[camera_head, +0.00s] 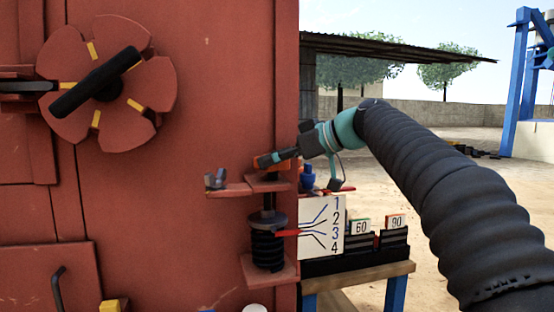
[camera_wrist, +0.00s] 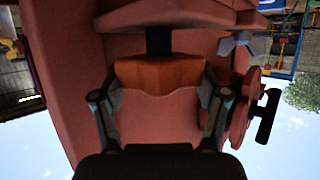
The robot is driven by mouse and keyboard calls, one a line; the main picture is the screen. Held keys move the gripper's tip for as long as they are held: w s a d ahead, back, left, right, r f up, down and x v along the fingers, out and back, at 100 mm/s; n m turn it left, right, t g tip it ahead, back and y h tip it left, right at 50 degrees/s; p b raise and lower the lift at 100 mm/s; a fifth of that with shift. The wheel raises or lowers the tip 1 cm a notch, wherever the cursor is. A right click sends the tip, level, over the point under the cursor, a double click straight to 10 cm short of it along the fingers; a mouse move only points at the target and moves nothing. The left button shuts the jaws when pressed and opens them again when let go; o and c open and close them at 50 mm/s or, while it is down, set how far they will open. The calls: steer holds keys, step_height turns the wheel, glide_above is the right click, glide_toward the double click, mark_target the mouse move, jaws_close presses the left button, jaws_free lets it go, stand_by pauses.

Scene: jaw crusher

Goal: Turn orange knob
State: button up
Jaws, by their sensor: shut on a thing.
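The orange knob (camera_wrist: 160,75) sits on a dark shaft on the red machine. In the wrist view it lies between the two fingers of my gripper (camera_wrist: 160,98), one finger against each side. In the head view the orange knob (camera_head: 266,161) shows partly at the tip of my gripper (camera_head: 272,158), above a red bracket. My gripper is shut on it, reaching in from the right. The fingers cover part of the knob in the head view.
A red flower-shaped handwheel (camera_head: 150,85) with a black handle is at upper left. A small grey wing-shaped part (camera_head: 215,179) stands on a red ledge left of the knob. A wooden-topped bench (camera_head: 355,276) holds blocks marked 60 and 90. Open ground lies behind.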

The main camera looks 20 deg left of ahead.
steer(key=shift+s+a+f+m+t+h+b, duration=0.15)
steer(key=shift+m+t+h+b, duration=0.25)
steer(key=shift+m+t+b, duration=0.75)
steer(key=shift+m+t+h, duration=0.7)
steer(key=shift+m+t, duration=0.45)
steer(key=shift+t, duration=0.1)
steer(key=o, duration=1.2)
steer(key=shift+c, duration=0.2)
steer(key=shift+r, duration=0.2)
steer(key=v, duration=1.2)
steer(key=shift+f, duration=0.15)
